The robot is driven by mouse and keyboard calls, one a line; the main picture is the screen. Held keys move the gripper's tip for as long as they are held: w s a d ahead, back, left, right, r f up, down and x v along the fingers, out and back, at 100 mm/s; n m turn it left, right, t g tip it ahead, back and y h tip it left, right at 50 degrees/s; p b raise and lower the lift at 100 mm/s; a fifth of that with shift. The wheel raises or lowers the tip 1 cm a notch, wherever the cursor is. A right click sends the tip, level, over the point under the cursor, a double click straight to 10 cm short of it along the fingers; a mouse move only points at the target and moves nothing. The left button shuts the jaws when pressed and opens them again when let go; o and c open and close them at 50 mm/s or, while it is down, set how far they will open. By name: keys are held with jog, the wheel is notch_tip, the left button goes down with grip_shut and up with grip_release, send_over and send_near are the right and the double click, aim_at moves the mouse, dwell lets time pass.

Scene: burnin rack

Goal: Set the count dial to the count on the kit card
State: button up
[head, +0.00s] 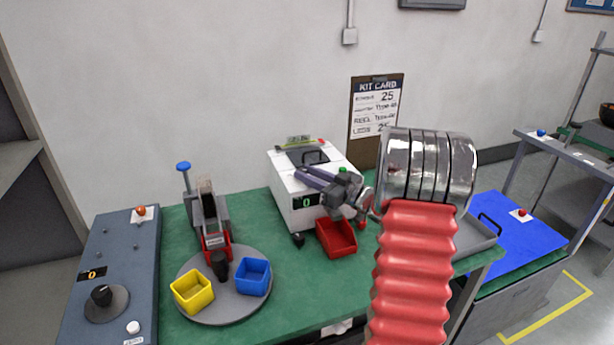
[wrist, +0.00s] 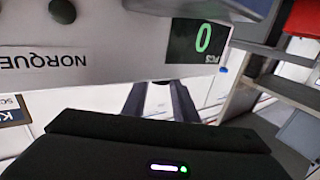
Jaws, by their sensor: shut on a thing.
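A black dial (head: 103,296) sits on the grey console at left, beside a small display (head: 92,274) reading 0. The white counter (head: 290,195) stands mid-bench; its green display reads 0, also in the wrist view (wrist: 203,38). My gripper (head: 306,175) reaches across the counter's front, far from the console dial. Its fingers show in the wrist view (wrist: 160,95), but their tips and what they hold are hidden.
A red bin (head: 336,238) stands before the counter. Yellow (head: 193,292) and blue (head: 253,276) bins sit on a grey turntable (head: 225,310). A red-and-grey device (head: 210,225) stands behind them. A metal tray (head: 475,238) is at right. Green bench top is bare near the front.

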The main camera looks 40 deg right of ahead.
jog(key=shift+w+d+n+g+y, duration=0.1)
jog(key=shift+d+n+g+y, duration=0.1)
jog(key=shift+n+g+y, duration=0.6)
jog(key=shift+w+d+n+g+y, duration=0.1)
jog(key=shift+d+n+g+y, duration=0.15)
jog(key=shift+n+y, duration=1.05)
jog(key=shift+y, duration=0.6)
jog(key=shift+a, duration=0.1)
jog(key=o, duration=1)
jog(key=shift+s, duration=0.1)
jog(key=v, duration=1.3)
jog(key=shift+s+d+r, duration=0.1)
jog(key=shift+s+d, duration=0.1)
jog(key=shift+d, duration=0.15)
